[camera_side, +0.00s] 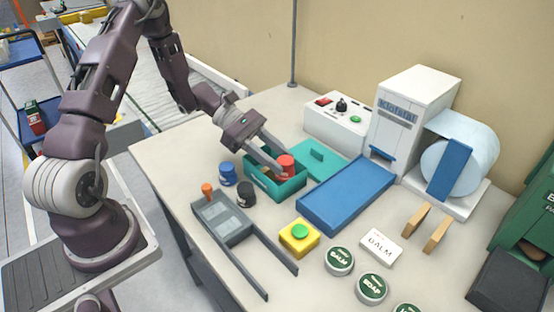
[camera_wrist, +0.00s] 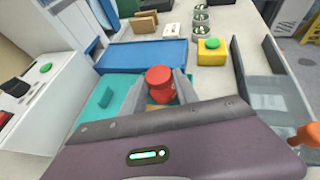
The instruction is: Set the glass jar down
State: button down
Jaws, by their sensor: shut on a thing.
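A jar with a red lid (camera_side: 286,161) is between the fingers of my gripper (camera_side: 279,166). In the wrist view the red jar (camera_wrist: 159,79) sits upright between both fingertips, its lid facing the camera. The jar is at the right end of the teal crate (camera_side: 277,192), with its lower part inside or just above the crate. I cannot tell whether it touches the crate's floor. Something brown shows inside the crate, partly hidden by my fingers. A blue jar (camera_side: 228,174) and a black jar (camera_side: 245,194) stand on the table left of the crate.
A teal lid with a handle (camera_side: 318,153) lies behind the crate. A blue tray (camera_side: 347,194) is to its right. A grey tray with rails (camera_side: 223,218), an orange-topped piece (camera_side: 207,190) and a yellow box with a green button (camera_side: 299,237) are in front. A white control box (camera_side: 338,122) stands behind.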

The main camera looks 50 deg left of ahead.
jog(key=shift+f, duration=0.35)
jog(key=shift+f, duration=0.4)
jog(key=c, duration=0.9)
grip_release()
